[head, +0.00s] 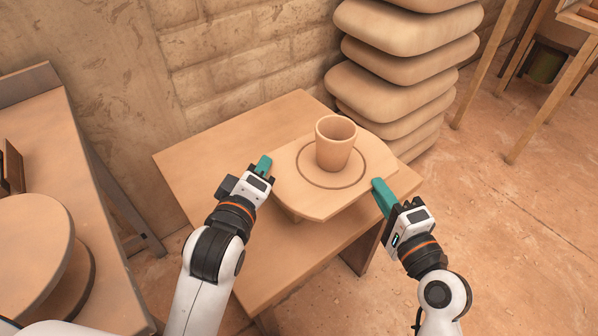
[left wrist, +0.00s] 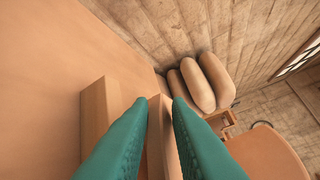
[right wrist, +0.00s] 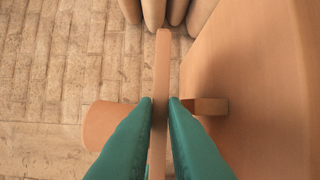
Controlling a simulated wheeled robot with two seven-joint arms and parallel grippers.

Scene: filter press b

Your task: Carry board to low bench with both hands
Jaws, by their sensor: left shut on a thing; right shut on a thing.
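The light wooden board (head: 290,178) is level over the low bench (head: 190,160), with a clay cup (head: 334,150) upright inside its ring mark. My left gripper (head: 264,166) is shut on the board's left edge, and my right gripper (head: 382,192) is shut on its right edge. The left wrist view shows the board's edge (left wrist: 158,135) between the teal fingers. The right wrist view shows the other edge (right wrist: 161,75) between the fingers, with the cup (right wrist: 103,122) on one side and a batten (right wrist: 208,106) on the underside. I cannot tell whether the battens touch the bench.
A stack of filled sacks (head: 400,75) stands against the brick wall just behind the bench. A table with a round wheel (head: 35,250) is at the left. Wooden stand legs (head: 490,60) are at the back right. Open floor (head: 510,230) lies to the right.

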